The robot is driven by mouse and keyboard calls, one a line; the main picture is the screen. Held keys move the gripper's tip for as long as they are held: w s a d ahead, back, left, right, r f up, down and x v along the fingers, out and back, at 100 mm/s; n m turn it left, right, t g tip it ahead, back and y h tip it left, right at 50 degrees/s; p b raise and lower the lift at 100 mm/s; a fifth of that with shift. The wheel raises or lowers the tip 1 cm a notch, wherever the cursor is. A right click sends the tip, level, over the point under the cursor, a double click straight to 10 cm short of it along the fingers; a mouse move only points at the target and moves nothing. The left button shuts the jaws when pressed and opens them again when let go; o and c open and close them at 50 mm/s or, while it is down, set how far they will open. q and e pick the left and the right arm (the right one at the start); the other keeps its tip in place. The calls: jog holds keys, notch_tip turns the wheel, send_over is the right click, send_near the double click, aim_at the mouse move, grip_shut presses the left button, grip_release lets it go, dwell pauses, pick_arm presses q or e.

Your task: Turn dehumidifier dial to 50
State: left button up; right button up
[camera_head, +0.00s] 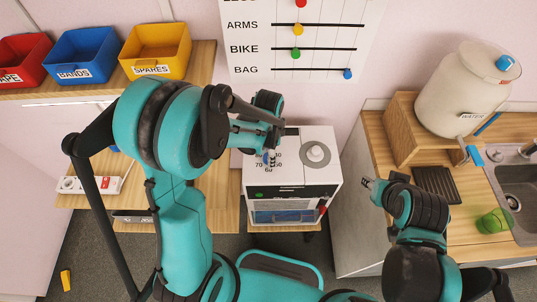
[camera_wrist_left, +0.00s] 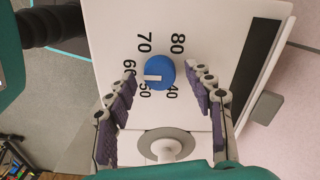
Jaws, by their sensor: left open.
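The white dehumidifier (camera_head: 320,172) stands below the wall chart in the head view. Its blue dial (camera_wrist_left: 160,72) sits on the top panel in the left wrist view, ringed by the numbers 40 to 80. The dial's white mark points left, between 60 and 50. My left gripper (camera_head: 271,143) is over the panel in the head view and partly hides the dial. In the left wrist view its purple-padded fingers are open on either side of the dial, with gaps to it. My right gripper (camera_head: 368,184) is right of the dehumidifier, away from it; its finger opening is unclear.
A round white knob (camera_head: 316,153) sits on the same top, near the dial. A wooden counter at right holds a water jug (camera_head: 464,90), a green cup (camera_head: 494,221) and a sink (camera_head: 516,190). Coloured bins (camera_head: 82,56) stand on a shelf at left.

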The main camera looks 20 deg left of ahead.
pick_arm(q)
jog(key=shift+f, duration=0.1)
jog(key=c, duration=1.2)
jog(key=shift+o, duration=0.2)
jog(key=shift+n, duration=0.4)
jog(key=n+b, duration=0.1)
jog(key=n, duration=0.3)
jog(key=shift+n, duration=0.4)
jog(key=n+b, duration=0.1)
jog(key=n, duration=0.5)
jog(key=shift+b, duration=0.3)
